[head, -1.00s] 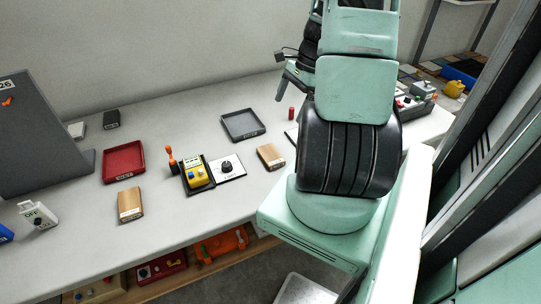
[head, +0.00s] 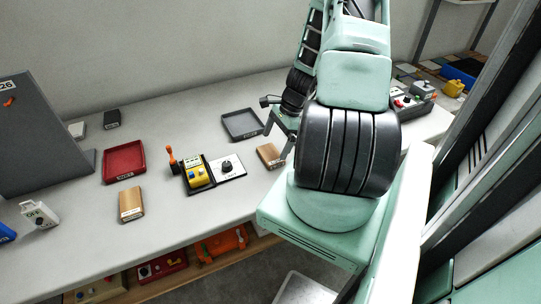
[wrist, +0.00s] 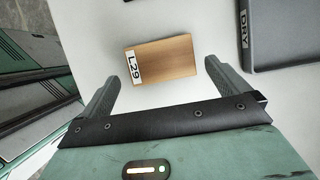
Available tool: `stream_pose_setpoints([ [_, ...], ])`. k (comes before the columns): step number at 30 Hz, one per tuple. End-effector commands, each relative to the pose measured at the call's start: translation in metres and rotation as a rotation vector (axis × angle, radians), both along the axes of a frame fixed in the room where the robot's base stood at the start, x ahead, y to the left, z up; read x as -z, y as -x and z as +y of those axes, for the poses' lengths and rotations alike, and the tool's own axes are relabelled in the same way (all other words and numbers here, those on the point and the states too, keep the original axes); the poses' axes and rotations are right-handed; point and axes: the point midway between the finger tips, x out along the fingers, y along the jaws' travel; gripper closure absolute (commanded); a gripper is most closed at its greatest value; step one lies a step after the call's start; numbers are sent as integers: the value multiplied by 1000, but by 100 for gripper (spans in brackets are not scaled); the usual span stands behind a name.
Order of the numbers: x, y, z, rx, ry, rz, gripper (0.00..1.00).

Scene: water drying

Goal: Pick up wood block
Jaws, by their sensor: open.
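A wood block with a white label reading L29 lies flat on the table in the wrist view (wrist: 165,62). In the head view the nearby wood block (head: 268,157) lies right of centre, beside my arm. My gripper (head: 277,138) is open just above and beside it. In the wrist view my gripper (wrist: 162,72) has its fingertips spread on either side of the block, with nothing held. I cannot tell the exact height gap. A second wood block (head: 131,203) lies farther left on the table.
A grey tray (head: 226,129) stands behind the near block; it shows in the wrist view, labelled DRY (wrist: 285,65). A red tray (head: 124,178), a yellow device (head: 199,172) and a black knob on a white plate (head: 227,167) are to the left.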

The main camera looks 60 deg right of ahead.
Motion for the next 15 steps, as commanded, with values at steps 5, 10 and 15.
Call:
stream_pose_setpoints([
  [5,23,-4,8,0,-6,1,0],
  [10,36,-8,12,1,-3,0,0],
  [15,38,-8,12,1,0,0,0],
])
